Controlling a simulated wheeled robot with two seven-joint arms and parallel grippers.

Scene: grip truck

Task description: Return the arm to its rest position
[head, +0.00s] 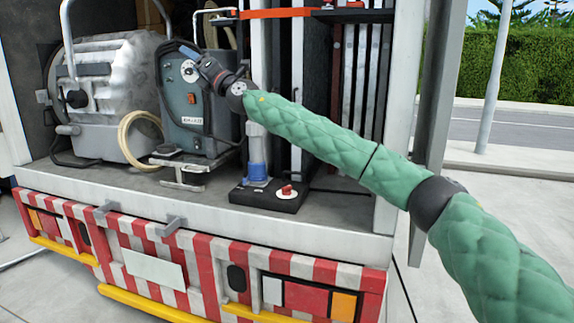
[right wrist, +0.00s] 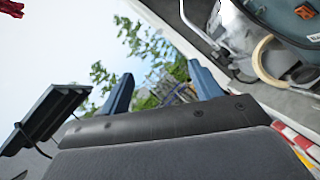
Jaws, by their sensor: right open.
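My right arm, in a green padded sleeve, reaches in from the right of the head view across the truck's open rear compartment. Its dark gripper (head: 203,62) is in front of the upper part of a grey-blue power unit, as the picture shows it. The right gripper is open and empty. My left gripper is in neither view.
The grey-blue unit (head: 196,117) stands beside a large silver lamp (head: 118,70). A black base with a red knob (head: 286,191) and a blue-and-clear upright piece (head: 257,160) sits below my forearm. A grey door post (head: 436,85) is close to the arm. Open pavement lies right.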

